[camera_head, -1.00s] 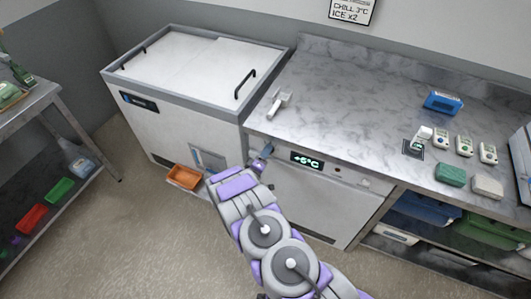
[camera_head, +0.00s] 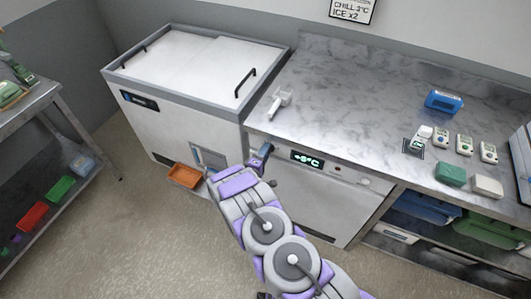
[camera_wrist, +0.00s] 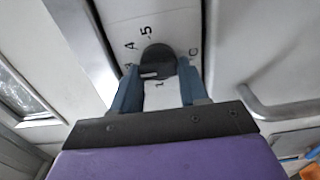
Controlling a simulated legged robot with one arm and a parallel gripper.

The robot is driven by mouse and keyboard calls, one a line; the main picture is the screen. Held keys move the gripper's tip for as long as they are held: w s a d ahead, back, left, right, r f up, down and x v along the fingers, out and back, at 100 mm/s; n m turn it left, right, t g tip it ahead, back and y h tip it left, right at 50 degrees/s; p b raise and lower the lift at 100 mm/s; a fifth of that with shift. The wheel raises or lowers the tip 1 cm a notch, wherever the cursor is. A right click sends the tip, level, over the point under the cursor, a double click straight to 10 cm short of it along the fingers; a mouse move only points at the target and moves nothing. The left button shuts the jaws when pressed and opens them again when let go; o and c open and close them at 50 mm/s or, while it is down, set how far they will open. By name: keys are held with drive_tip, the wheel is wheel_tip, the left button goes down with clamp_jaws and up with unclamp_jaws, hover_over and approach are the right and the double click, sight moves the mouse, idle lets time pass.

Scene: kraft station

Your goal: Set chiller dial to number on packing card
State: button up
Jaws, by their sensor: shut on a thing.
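In the head view my gripper (camera_head: 261,153) is at the left of the chiller front and hides the dial. The green display (camera_head: 307,160) reads about +5°C or +6°C; the digit is blurred. The packing card (camera_head: 352,9) on the wall reads CHILL 3°C, ICE x2.
A white chest (camera_head: 185,85) stands left of the counter, with an orange bin (camera_head: 185,175) low in front. A white scoop (camera_head: 279,102) lies on the counter (camera_head: 340,100). A blue box (camera_head: 443,101) and several small devices stand at its right. A metal handle (camera_wrist: 275,107) is beside the dial.

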drive_tip(key=shift+a+f, duration=0.1)
drive_tip(key=shift+a, duration=0.1)
drive_tip(key=o, duration=1)
drive_tip(key=shift+a+f, duration=0.1)
drive_tip(key=shift+a, duration=0.1)
drive_tip(key=shift+d, duration=0.15)
drive_tip(key=p+v, duration=0.2)
drive_tip(key=v, duration=1.5)
drive_tip(key=shift+s, duration=0.15)
